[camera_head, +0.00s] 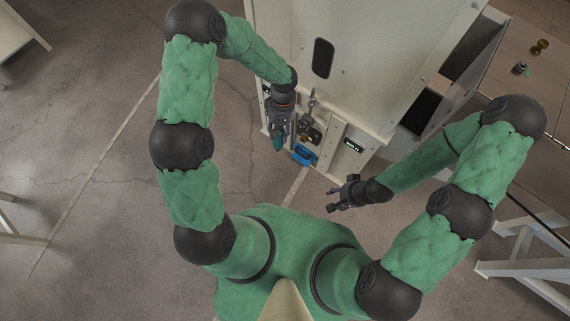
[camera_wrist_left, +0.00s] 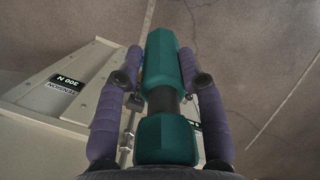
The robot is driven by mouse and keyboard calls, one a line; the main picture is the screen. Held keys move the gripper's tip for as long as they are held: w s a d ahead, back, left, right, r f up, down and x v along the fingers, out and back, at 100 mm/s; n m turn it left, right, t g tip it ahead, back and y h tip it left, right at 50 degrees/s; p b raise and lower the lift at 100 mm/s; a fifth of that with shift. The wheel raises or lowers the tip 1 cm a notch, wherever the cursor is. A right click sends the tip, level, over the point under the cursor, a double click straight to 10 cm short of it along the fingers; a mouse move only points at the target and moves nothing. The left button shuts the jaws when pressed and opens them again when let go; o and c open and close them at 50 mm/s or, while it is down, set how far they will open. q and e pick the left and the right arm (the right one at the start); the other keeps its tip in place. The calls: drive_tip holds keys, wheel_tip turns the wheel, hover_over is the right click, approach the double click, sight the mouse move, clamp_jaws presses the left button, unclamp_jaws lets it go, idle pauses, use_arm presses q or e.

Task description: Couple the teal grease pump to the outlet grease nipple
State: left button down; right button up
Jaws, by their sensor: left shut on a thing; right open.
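The teal grease pump (camera_wrist_left: 163,75) is in the left wrist view, between the two purple fingers of my left gripper (camera_wrist_left: 168,85), which is shut on it. It has two teal sections with a dark middle. In the head view the left gripper (camera_head: 280,130) is close to the front of the pale cabinet, with a teal end of the pump (camera_head: 278,142) showing below the fingers. I cannot make out the outlet grease nipple; metal fittings (camera_head: 309,130) sit on the cabinet front just right of the gripper. My right gripper (camera_head: 338,195) is open and empty over the floor.
The pale cabinet (camera_head: 362,60) stands ahead, with a blue handle-like part (camera_head: 304,155) low on its front and a small display (camera_head: 353,145). A brown table (camera_head: 515,75) with small items is at the right. Open floor (camera_head: 100,150) lies to the left.

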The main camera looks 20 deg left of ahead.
use_arm(q)
drive_tip(key=w+d+f+n+t+h+b, duration=0.15)
drive_tip(key=d+f+n+h+b, duration=0.35)
drive_tip(key=f+n, duration=0.55)
drive_tip(key=w+d+f+n+t+h+b, duration=0.1)
drive_tip(key=w+d+f+n+h, duration=0.15)
drive_tip(key=f+n+h, duration=0.75)
drive_tip(key=a+f+n+t+y+b, duration=0.1)
drive_tip(key=a+f+n+t+y, duration=0.1)
drive_tip(key=f+t, duration=0.3)
drive_tip(key=a+f+n+t+y+b, duration=0.2)
drive_tip(key=f+n+t, duration=0.3)
drive_tip(key=f, duration=0.5)
drive_tip(key=a+f+n+t+y+b, duration=0.1)
drive_tip(key=a+f+n+t+y, duration=0.3)
drive_tip(key=f+t, duration=0.3)
drive_tip(key=shift+s+a+f+y, duration=0.2)
drive_tip(key=shift+s+f+y, duration=0.05)
drive_tip(key=shift+s+y, duration=0.1)
drive_tip(key=shift+m, duration=0.35)
drive_tip(key=shift+b+x, duration=1.4)
drive_tip(key=shift+x, duration=1.45)
drive_tip(key=shift+a+r, duration=0.1)
drive_tip(key=shift+r, duration=0.1)
